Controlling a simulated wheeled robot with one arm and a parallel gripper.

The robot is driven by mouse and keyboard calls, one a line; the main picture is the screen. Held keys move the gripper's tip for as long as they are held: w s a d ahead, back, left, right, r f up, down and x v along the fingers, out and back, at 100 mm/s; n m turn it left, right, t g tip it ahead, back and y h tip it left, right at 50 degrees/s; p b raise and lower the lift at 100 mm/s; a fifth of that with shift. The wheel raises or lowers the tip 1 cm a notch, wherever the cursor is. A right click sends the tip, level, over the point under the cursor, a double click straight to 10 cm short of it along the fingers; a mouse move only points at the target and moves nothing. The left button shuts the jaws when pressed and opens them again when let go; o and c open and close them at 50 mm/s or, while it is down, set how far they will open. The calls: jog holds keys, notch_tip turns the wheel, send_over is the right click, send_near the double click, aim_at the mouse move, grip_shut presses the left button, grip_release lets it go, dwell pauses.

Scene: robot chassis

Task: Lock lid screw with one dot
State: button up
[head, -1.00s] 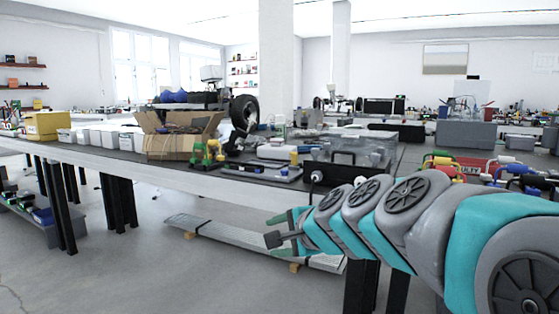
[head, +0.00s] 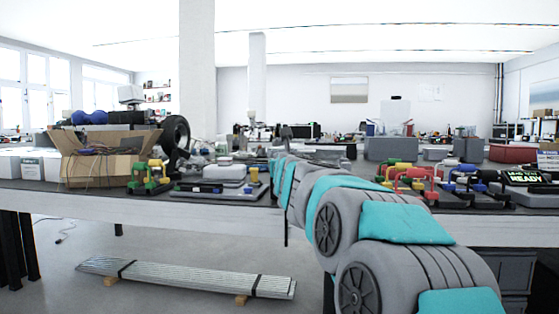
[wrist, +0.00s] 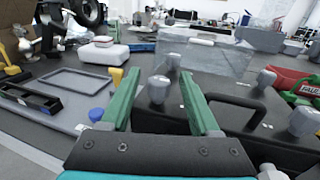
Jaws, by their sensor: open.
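In the wrist view a dark lid with a black bar handle (wrist: 238,103) lies ahead of my gripper (wrist: 160,76). Grey knob-like screws stand on it: one (wrist: 158,89) appears between my two green fingers, one (wrist: 265,77) is beyond the handle, and one (wrist: 303,121) is at the right. Another grey knob (wrist: 270,173) is cut off at the bottom edge. Small white marks lie beside some knobs, too small to read as dots. My gripper is open and empty. In the head view my arm hides the lid and my gripper.
A clear box (wrist: 205,56) stands behind the lid. A red panel reading "FAULT" (wrist: 305,88) is at the right. A cardboard box (head: 100,160) and a green "READY" sign (head: 525,177) are on the table.

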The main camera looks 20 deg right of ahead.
jog(key=shift+p+x, duration=0.5)
jog(key=shift+x, duration=1.5)
grip_shut()
